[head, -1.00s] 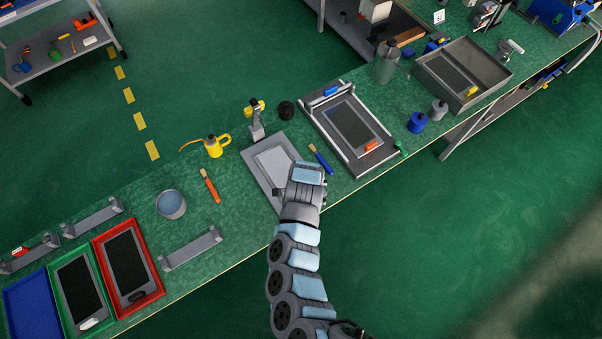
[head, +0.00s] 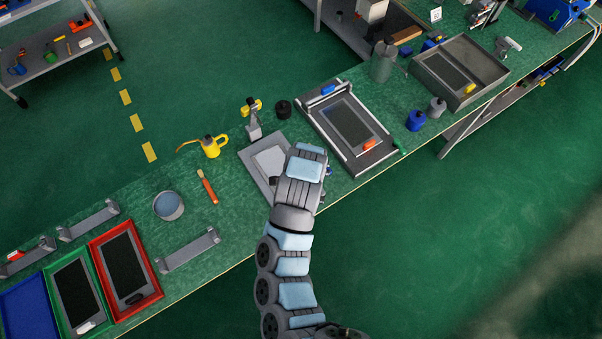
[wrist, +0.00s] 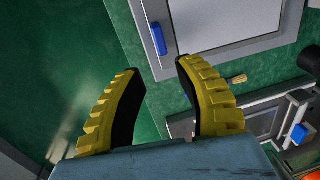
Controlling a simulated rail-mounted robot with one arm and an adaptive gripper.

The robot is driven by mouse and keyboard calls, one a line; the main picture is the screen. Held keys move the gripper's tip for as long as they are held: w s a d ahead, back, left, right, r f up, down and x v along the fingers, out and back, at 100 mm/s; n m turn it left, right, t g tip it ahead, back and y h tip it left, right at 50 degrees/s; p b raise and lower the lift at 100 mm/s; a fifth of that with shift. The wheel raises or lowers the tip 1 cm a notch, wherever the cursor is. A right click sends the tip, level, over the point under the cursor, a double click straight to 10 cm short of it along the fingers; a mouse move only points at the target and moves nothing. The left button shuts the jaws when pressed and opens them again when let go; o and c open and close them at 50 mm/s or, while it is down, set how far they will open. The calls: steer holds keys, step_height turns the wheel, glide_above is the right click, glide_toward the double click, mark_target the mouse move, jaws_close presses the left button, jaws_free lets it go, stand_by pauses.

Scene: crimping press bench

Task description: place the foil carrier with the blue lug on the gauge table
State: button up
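The foil carrier with the blue lug (wrist: 158,38) appears to lie flat on the gauge table (head: 253,170), a grey plate near the middle of the bench. The carrier's pale panel (head: 268,161) shows in the head view, partly covered by my arm. Its lug is hidden there but shows in the wrist view at the panel's near edge. My gripper (wrist: 158,72) is open, its two yellow-ribbed fingers spread with nothing between them. It hovers near the lug side of the carrier, apart from it as far as I can tell.
A framed fixture (head: 384,163) with a blue handle and orange lug stands to the right. A yellow oil can (head: 212,147) and clamp stand (head: 253,125) are behind. Red (head: 151,300) and green (head: 92,332) trays are left.

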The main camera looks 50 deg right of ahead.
steer(key=shift+r, duration=0.25)
